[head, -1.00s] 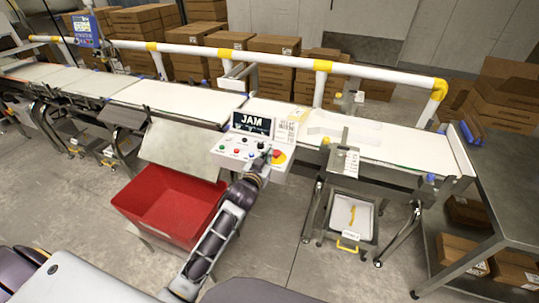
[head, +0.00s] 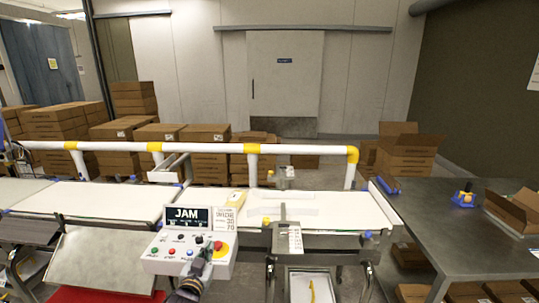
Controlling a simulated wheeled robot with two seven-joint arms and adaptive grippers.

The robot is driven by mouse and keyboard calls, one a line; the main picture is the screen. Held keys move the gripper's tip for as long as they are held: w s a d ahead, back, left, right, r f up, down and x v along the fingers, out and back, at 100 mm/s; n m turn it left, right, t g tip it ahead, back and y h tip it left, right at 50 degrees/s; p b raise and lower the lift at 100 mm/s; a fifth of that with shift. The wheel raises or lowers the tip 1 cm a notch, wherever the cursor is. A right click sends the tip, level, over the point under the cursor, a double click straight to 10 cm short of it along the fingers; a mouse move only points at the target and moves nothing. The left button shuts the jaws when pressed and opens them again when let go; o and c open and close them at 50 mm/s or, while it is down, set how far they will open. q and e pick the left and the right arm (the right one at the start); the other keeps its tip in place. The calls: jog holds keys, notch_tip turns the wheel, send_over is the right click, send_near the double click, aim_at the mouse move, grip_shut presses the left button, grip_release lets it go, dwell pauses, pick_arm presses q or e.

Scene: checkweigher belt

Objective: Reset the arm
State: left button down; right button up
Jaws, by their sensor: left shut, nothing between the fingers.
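My left gripper (head: 203,268) is shut and empty. It reaches up from the bottom edge in front of the white control panel (head: 158,263), its tip overlapping the panel's lower right part near the red emergency button on a yellow base (head: 219,247). I cannot tell whether it touches the panel. The panel carries several coloured buttons, and the display (head: 187,217) above it reads JAM. My right gripper is out of view.
The white conveyor belt (head: 95,197) runs across behind the panel, with a white and yellow guard rail (head: 205,147) beyond it. A red bin (head: 90,296) shows at the bottom left. A steel table (head: 440,235) with an open carton (head: 516,210) stands right.

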pick_arm(q)
jog(key=shift+m+g, duration=0.4)
jog(key=shift+g, duration=0.5)
notch_tip(320, 180, down, 12)
jog(key=shift+r, duration=0.15)
jog(key=s+a+f+g, duration=0.1)
jog(key=s+f+g, duration=0.4)
jog(key=f, duration=1.2)
jog(key=s+a+f+g, duration=0.1)
jog(key=s+f, duration=0.8)
jog(key=f, duration=0.7)
jog(key=s+a+f+g, duration=0.1)
jog(key=s+f, duration=0.5)
jog(key=s, duration=0.8)
jog(key=s+a+f+g, duration=0.1)
jog(key=s+f+g, duration=0.3)
jog(key=s, duration=1)
jog(key=s+a+f+g, duration=0.1)
jog(key=s+f+g, duration=0.2)
jog(key=s+f, duration=0.7)
jog(key=s, duration=0.3)
jog(key=shift+s+a+f+n+y, duration=0.15)
jog(key=shift+s+f+n+y, duration=0.15)
jog(key=shift+s+n, duration=0.1)
